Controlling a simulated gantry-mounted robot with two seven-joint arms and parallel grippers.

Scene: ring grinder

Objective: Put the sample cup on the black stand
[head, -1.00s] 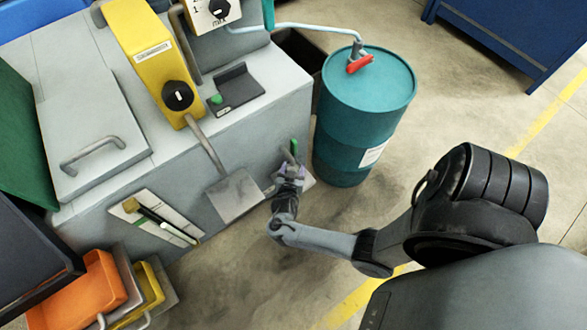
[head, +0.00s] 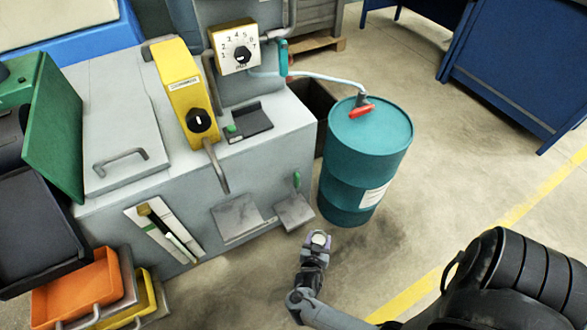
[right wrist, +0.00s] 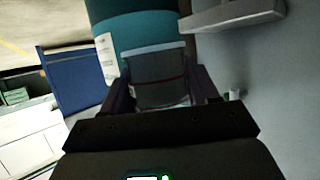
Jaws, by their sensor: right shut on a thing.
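My right gripper (head: 316,247) is shut on the sample cup (head: 319,238), a small cup with a pale rim. It holds the cup over the floor, in front of the grey machine and apart from it. In the right wrist view the cup (right wrist: 158,80) looks dark and see-through between the two fingers; its contents cannot be told. The black stand (head: 252,122) is a flat plate with a raised back on top of the machine, beside a green button (head: 231,128). Nothing is seen on it. My left gripper is out of view.
A small grey shelf (head: 296,214) with a green lever (head: 297,181) and a grey chute plate (head: 238,219) stick out from the machine front. A teal drum (head: 364,160) stands right of them. A yellow unit (head: 183,92) with a knob is left of the stand.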

